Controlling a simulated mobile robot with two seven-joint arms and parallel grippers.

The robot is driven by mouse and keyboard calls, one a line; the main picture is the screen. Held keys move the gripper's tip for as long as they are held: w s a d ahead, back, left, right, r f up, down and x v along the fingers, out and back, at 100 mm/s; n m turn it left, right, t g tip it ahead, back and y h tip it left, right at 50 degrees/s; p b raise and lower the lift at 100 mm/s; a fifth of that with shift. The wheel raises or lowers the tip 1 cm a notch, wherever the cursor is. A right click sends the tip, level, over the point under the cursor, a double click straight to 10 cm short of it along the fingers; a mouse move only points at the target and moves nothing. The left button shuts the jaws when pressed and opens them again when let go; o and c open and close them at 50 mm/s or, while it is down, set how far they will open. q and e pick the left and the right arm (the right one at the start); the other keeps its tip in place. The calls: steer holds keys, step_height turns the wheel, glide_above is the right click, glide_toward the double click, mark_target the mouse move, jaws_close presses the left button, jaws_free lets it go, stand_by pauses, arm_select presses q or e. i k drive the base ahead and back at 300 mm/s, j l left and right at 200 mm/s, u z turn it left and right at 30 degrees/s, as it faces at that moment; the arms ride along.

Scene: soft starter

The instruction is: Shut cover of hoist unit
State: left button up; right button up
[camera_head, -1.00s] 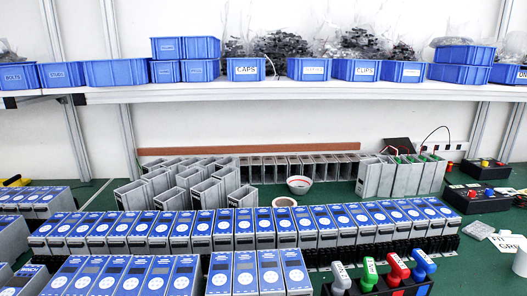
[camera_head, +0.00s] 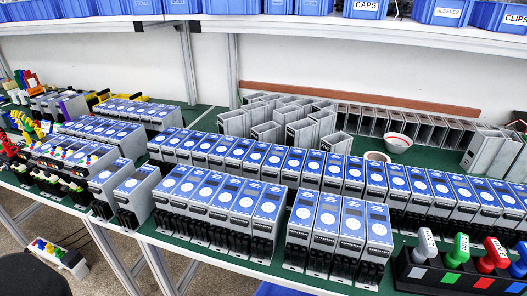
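Several soft starter units with blue fronts and grey bodies stand in rows on the green bench: a long back row (camera_head: 300,165), a front group (camera_head: 225,205), another front group (camera_head: 340,235) and a left pair (camera_head: 125,190). More blue-fronted units (camera_head: 100,130) stand farther left. Their labels are too small to read, so I cannot tell which one is the hoist unit. I see no clearly open cover on the blue-fronted units. Neither of my grippers is in view.
Open grey housings (camera_head: 280,120) stand behind the long row, near a tape roll (camera_head: 377,157) and a white bowl (camera_head: 397,143). A black holder (camera_head: 455,275) with coloured-handled stamps is at front right. A shelf (camera_head: 250,25) with blue bins hangs above. Floor shows at lower left.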

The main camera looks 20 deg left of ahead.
mark_target(66, 187)
steer(key=u, duration=1.95)
